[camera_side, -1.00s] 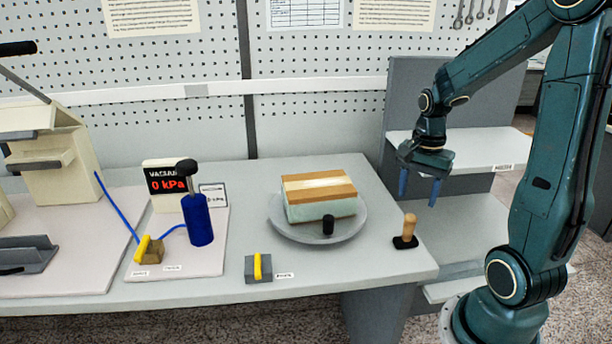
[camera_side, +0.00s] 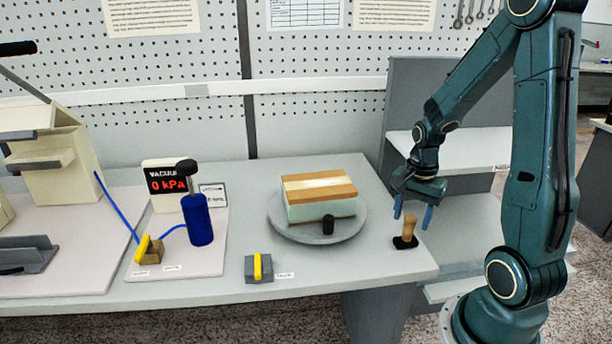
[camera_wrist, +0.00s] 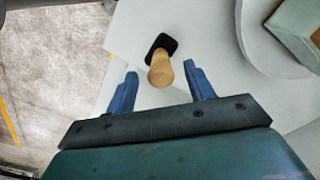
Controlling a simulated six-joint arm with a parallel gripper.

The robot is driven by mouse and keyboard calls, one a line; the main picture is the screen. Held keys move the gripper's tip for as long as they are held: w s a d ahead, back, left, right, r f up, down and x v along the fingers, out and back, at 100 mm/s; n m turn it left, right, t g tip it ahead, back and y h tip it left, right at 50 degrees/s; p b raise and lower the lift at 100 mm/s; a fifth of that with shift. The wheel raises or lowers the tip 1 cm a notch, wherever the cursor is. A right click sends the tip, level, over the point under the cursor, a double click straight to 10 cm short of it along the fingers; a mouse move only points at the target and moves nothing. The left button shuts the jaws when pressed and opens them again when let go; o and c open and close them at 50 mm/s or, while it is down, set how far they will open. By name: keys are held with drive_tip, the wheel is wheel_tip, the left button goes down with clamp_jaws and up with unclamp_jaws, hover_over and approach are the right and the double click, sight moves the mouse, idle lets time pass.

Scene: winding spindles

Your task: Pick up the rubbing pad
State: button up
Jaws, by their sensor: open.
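The rubbing pad (camera_side: 409,232) stands upright on the right end of the grey table, with a tan wooden handle on a flat black base. In the wrist view the pad (camera_wrist: 160,70) shows ahead of my fingers, roughly centred between them. My gripper (camera_side: 412,212) is open and empty, with its two blue fingers pointing down. In the side view the fingertips are at about the height of the handle's top. In the wrist view my gripper (camera_wrist: 160,85) has a finger on each side of the handle's line, and I cannot tell whether either touches it.
A grey block with a yellow lever (camera_side: 258,266) sits near the front edge. A blue cylinder (camera_side: 198,220) stands further left. The table edge is close to the pad.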

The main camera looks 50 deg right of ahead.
sight(408, 231)
drive_tip(key=shift+f, duration=1.8)
drive_tip(key=c, duration=1.1)
